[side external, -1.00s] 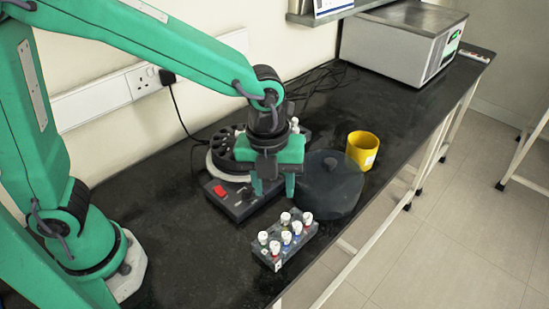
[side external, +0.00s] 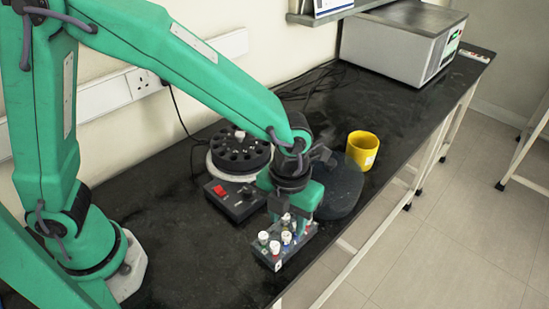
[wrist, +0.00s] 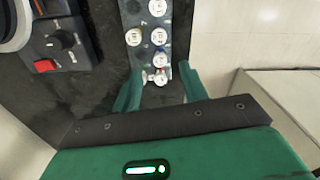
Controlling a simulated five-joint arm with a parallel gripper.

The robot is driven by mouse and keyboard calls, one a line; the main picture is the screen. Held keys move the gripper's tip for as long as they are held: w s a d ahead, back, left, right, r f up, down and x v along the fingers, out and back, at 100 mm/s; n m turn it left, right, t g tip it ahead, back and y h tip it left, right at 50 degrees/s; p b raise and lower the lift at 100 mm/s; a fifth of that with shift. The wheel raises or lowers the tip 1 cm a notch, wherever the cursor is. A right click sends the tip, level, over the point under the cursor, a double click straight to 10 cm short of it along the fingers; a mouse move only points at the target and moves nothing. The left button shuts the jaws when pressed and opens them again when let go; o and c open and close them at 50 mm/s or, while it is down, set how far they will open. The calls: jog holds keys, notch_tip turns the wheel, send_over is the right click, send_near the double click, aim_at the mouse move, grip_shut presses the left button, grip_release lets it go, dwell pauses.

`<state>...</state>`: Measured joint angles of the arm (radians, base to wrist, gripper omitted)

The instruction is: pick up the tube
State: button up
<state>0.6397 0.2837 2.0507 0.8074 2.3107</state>
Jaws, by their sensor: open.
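A dark rack (side external: 278,262) near the bench's front edge holds several small tubes with white caps. One tube (side external: 263,237) stands at the rack's left side, and others are partly hidden behind my gripper (side external: 293,214). In the wrist view, the rack (wrist: 147,20) runs up from between the fingers. My gripper (wrist: 158,88) is open, its two green fingers either side of the rack's near end. A white-capped tube (wrist: 160,60) lies just ahead of the fingertips. Another cap (wrist: 160,78) shows between the fingers. I cannot tell whether a finger touches anything.
A centrifuge (side external: 233,199) with a red switch and open dark rotor stands left of my gripper. A dark round lid (side external: 343,190) lies close behind it. A yellow mug (side external: 362,149) stands beyond. A grey box-shaped machine (side external: 395,50) is at the far end.

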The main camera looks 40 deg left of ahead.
aim_at(287, 235)
jog(key=shift+f, duration=2.6)
grip_shut()
